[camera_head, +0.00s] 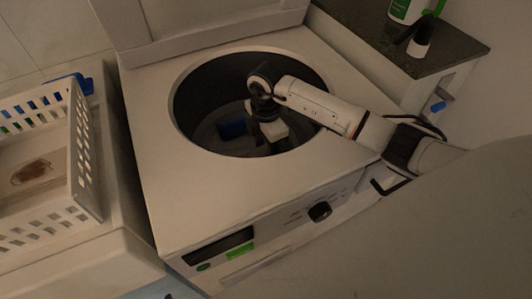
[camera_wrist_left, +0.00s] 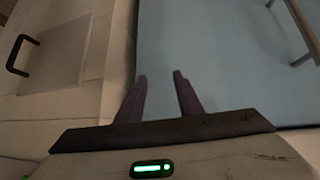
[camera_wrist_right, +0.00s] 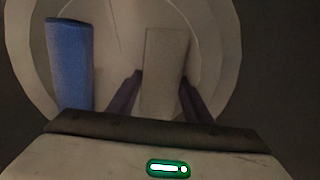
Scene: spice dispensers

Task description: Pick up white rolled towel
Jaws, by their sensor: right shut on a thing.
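The white rolled towel (camera_head: 275,131) is inside the open drum of the washing machine (camera_head: 150,140). In the right wrist view the towel (camera_wrist_right: 165,62) stands out between the two dark fingers of my right gripper (camera_wrist_right: 160,85). That gripper is shut on the towel, and in the head view its arm reaches into the drum from the right. My left gripper (camera_wrist_left: 160,80) shows only in its own wrist view. Its fingers are apart with nothing between them, above a bluish floor.
A blue rolled towel (camera_wrist_right: 70,60) lies in the drum left of the white one; it also shows in the head view (camera_head: 232,129). The drum rim surrounds my right arm. A white basket (camera_head: 85,160) stands at left, and a dark counter (camera_head: 385,50) with bottles at right.

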